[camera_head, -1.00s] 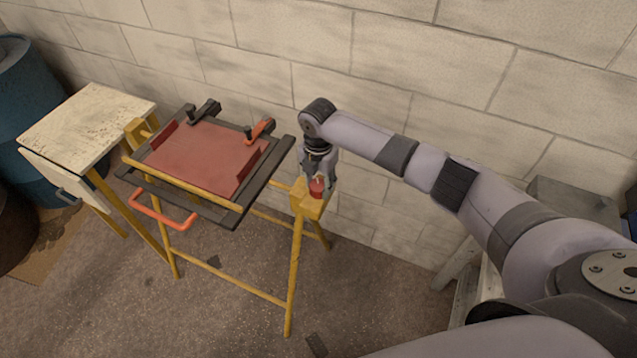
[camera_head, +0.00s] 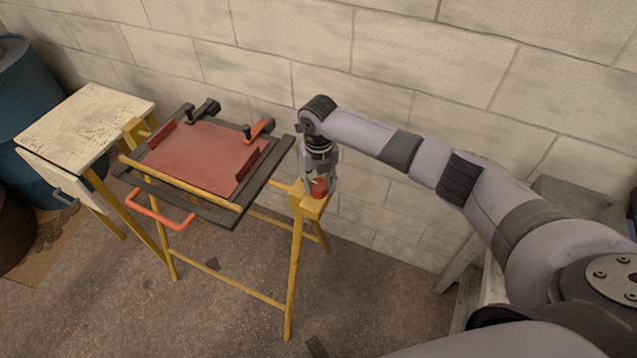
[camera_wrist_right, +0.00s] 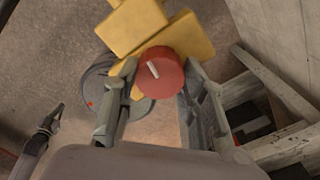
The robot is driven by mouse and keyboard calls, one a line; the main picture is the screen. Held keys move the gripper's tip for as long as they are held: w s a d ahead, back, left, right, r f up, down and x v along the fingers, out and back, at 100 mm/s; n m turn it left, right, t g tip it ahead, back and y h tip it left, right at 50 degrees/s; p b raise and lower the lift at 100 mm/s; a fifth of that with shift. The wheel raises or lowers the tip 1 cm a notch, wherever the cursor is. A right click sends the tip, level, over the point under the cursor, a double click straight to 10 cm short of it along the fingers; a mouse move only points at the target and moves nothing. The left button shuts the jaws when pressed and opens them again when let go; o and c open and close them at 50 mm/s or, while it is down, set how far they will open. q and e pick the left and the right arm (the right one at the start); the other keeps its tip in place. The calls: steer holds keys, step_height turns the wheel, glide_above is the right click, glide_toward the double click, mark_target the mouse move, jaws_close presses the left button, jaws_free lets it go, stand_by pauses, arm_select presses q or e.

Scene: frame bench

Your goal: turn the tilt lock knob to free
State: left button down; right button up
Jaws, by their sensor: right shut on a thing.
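The tilt lock knob (camera_head: 319,187) is a red round knob on top of the yellow block (camera_head: 308,204) at the right end of the yellow frame. In the right wrist view the knob (camera_wrist_right: 160,74) shows a white pointer line slanting toward the upper left. My right gripper (camera_head: 320,184) reaches down from above, and its two fingers (camera_wrist_right: 155,84) stand on either side of the knob, shut on it. No marks for lock or free are readable. My left gripper is not in view.
The frame holds a tilted dark tray with a red panel (camera_head: 200,155), black and orange clamps and an orange handle (camera_head: 160,213). A pale side table (camera_head: 85,125) stands at left. The block wall (camera_head: 400,60) is close behind.

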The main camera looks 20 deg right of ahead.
mark_target(318, 184)
steer(key=shift+n, duration=0.5)
steer(key=o, duration=1.2)
steer(key=shift+c, duration=0.2)
steer(key=shift+r, duration=0.25)
step_height(318, 184, up, 12)
steer(key=shift+f, duration=0.2)
steer(key=shift+f, duration=0.1)
